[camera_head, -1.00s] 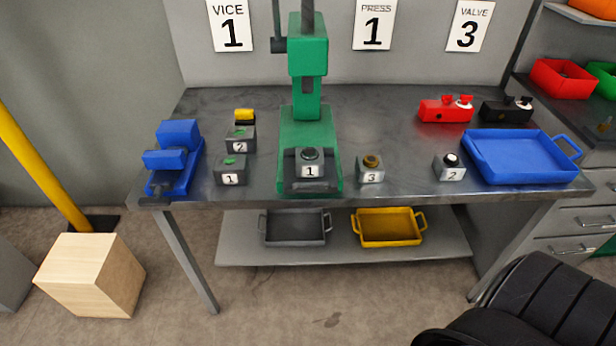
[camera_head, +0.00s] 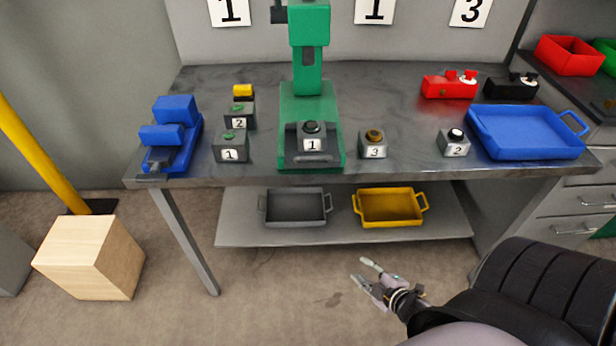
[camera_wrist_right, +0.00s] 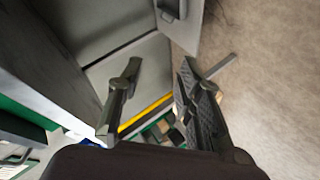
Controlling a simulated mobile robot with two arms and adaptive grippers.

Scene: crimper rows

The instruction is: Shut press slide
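The green press (camera_head: 308,35) stands upright at the middle of the workbench, on a green base plate (camera_head: 310,95). Its top is cut off by the picture edge. A grey block labelled 1 (camera_head: 312,145) with a dark round knob sits at the front of the base. I cannot tell which part is the slide or how far it stands open. My right gripper (camera_head: 360,269) is low in front of the bench, apart from the press, with its fingers spread and empty. Its open fingers also show in the right wrist view (camera_wrist_right: 158,78). My left gripper is not in view.
A blue vice (camera_head: 172,135), several numbered grey blocks, red (camera_head: 450,87) and black (camera_head: 511,87) valves and a blue tray (camera_head: 480,145) share the bench. Grey and yellow trays sit on the lower shelf (camera_head: 340,230).

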